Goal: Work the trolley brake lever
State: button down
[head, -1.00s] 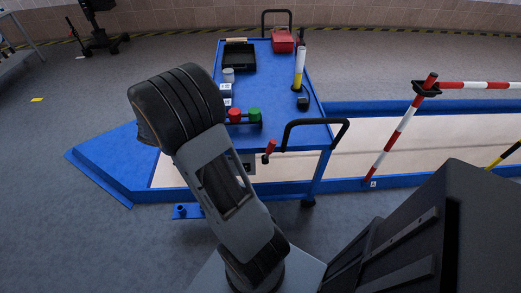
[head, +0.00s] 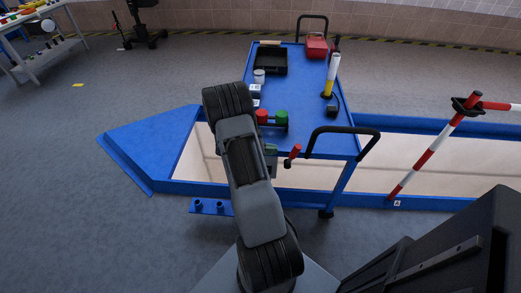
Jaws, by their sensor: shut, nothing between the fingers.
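The blue trolley (head: 305,142) stands ahead of me with a black push handle (head: 345,131) on its near end. A short lever with a red grip (head: 294,152), likely the brake lever, sticks up at the trolley's near edge, left of the handle.
The trolley top carries a black tray (head: 270,62), a red box (head: 317,47), a yellow-white cylinder (head: 331,74), and red (head: 262,117) and green (head: 282,117) knobs. A red-white barrier post (head: 430,155) stands right. A blue-edged pit (head: 420,185) runs beneath. Floor at left is open.

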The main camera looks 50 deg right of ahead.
aim_at(292, 152)
jog(key=shift+x, duration=3.05)
